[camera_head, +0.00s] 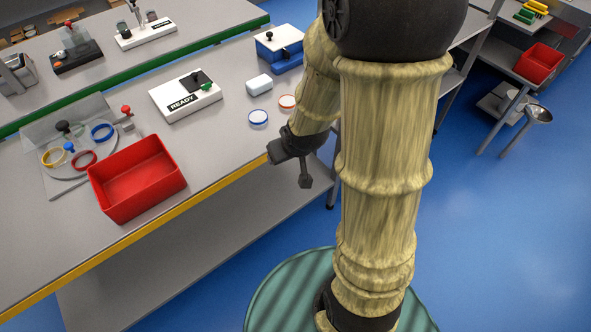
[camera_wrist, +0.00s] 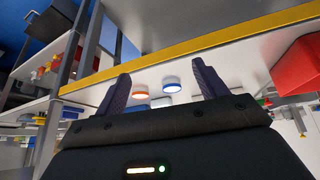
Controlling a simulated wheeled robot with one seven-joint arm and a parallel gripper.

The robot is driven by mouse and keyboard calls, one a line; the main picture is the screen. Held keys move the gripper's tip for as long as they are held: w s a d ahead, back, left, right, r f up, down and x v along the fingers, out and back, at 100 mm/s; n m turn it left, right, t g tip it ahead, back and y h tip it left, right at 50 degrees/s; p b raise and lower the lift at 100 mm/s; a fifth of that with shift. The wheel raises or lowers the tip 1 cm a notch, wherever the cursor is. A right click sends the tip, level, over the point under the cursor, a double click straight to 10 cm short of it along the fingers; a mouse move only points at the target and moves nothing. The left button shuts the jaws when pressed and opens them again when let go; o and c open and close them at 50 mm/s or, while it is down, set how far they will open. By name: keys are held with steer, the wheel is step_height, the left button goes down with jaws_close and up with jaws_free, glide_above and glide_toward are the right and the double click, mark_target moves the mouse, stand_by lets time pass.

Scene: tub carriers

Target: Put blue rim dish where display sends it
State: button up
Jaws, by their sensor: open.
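The blue rim dish (camera_head: 258,117) is a small white round dish with a blue rim, lying on the grey bench near its front edge. It also shows between my fingers in the wrist view (camera_wrist: 172,85). A white device with a display (camera_head: 184,102) reads READY and stands behind it to the left. An open red tub (camera_head: 137,178) stands at the bench front, left of the dish, and looks empty. My gripper (camera_wrist: 160,72) is open and empty. In the head view it hangs just off the bench's front edge, right of and nearer than the dish.
An orange rim dish (camera_head: 288,102) lies close beside the blue one. A white block (camera_head: 259,85) and a blue box (camera_head: 279,50) stand behind. A plate with yellow, red and blue rings (camera_head: 102,132) lies at the left. Another red tub (camera_head: 539,62) is far right.

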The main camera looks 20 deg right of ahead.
steer(key=s+a+r+m+g, duration=0.1)
steer(key=s+r+g, duration=0.2)
steer(key=s, duration=0.5)
steer(key=shift+s+a+r, duration=0.2)
steer(key=shift+s, duration=0.1)
stand_by(0.6)
